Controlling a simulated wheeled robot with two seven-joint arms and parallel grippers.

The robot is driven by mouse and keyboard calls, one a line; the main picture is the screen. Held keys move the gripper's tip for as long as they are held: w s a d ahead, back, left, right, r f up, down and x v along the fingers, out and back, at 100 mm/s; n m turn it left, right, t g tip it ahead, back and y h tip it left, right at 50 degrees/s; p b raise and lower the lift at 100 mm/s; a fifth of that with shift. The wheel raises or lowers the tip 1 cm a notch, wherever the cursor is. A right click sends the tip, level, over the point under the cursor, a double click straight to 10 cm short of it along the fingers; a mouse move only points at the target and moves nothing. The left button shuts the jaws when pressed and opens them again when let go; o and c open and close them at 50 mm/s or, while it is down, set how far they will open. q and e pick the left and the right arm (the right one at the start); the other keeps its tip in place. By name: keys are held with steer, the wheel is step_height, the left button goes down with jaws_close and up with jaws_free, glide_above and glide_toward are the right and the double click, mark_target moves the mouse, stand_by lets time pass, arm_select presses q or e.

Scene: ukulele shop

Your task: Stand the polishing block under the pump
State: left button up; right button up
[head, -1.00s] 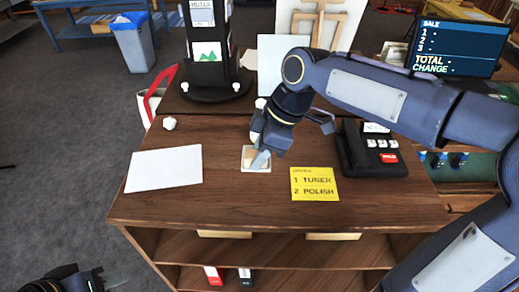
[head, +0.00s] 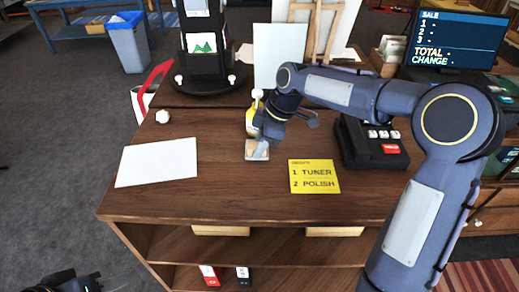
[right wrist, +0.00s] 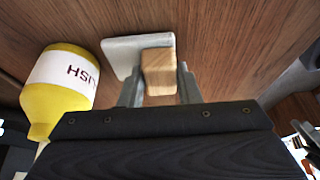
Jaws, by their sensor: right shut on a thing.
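The polishing block is a wooden grip on a pale pad (head: 257,150); it also shows in the right wrist view (right wrist: 158,72). My right gripper (head: 261,141) is shut on the wooden grip, with one finger on each side of it. The block is at or just above the counter; I cannot tell if it touches. The pump bottle (head: 250,122) is yellow with a white label and a white pump head (head: 257,94). It stands just behind the block, partly hidden by my right wrist; its label shows in the right wrist view (right wrist: 67,74). My left gripper (head: 84,282) is at the lower left, away from the counter.
A white sheet (head: 157,162) lies left on the counter (head: 215,190), and a yellow note (head: 314,177) lies right of the block. A card terminal (head: 370,143) stands further right. A small white knob-like thing (head: 162,116) and a dark display stand (head: 207,50) are behind.

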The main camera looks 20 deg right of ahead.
steer(key=shift+f, duration=0.2)
steer(key=o, duration=1.1)
steer(key=shift+c, duration=0.2)
steer(key=shift+r, duration=0.1)
steer(key=v, duration=1.2)
steer(key=s+d+f+m+t, duration=0.25)
steer(key=s+m, duration=0.55)
steer(key=s, duration=0.7)
steer(key=s+f+m+t, duration=0.2)
steer(key=s+f+m, duration=0.6)
steer(key=s, duration=0.3)
steer(key=shift+s+a+f+m, duration=0.3)
steer(key=shift+s+a+f, duration=0.1)
steer(key=shift+a+f, duration=0.1)
